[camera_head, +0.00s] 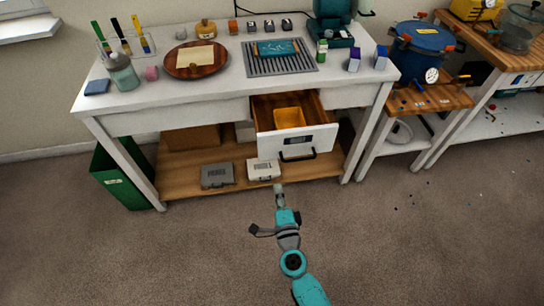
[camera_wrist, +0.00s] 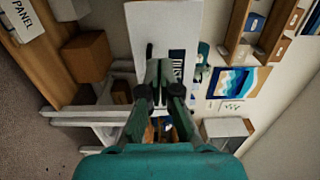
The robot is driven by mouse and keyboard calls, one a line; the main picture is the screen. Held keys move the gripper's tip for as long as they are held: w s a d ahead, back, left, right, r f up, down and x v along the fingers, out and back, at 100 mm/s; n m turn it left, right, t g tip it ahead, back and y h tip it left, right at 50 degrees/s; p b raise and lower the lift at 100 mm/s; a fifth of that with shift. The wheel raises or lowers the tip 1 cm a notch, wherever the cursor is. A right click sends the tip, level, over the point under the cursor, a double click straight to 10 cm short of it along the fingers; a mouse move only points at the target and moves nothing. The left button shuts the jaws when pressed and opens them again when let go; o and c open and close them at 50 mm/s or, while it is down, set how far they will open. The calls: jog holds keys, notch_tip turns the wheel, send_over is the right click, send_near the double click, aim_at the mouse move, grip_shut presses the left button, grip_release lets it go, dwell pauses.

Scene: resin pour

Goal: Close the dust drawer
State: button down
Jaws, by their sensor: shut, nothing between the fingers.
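The dust drawer (camera_head: 296,141) is pulled open under the white workbench (camera_head: 215,98). It has a white front with a dark label and a black handle (camera_head: 298,156). A yellow bin (camera_head: 289,117) sits inside its wooden body. My gripper (camera_head: 279,188) is shut and empty, in front of and below the drawer front in the head view. In the wrist view my gripper (camera_wrist: 158,66) overlaps the white drawer front (camera_wrist: 165,25), with part of the label beside the fingertips. Whether the fingers touch the front cannot be told.
A grey case (camera_head: 217,175) and a white case (camera_head: 263,170) lie on the lower wooden shelf (camera_head: 182,185). A green bin (camera_head: 122,180) stands at the left. A side table (camera_head: 420,98) with a blue pot stands at the right. The carpet in front is mostly clear.

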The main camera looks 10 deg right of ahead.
aim_at(270, 150)
jog(key=w, duration=1.3)
jog(key=shift+w, duration=0.4)
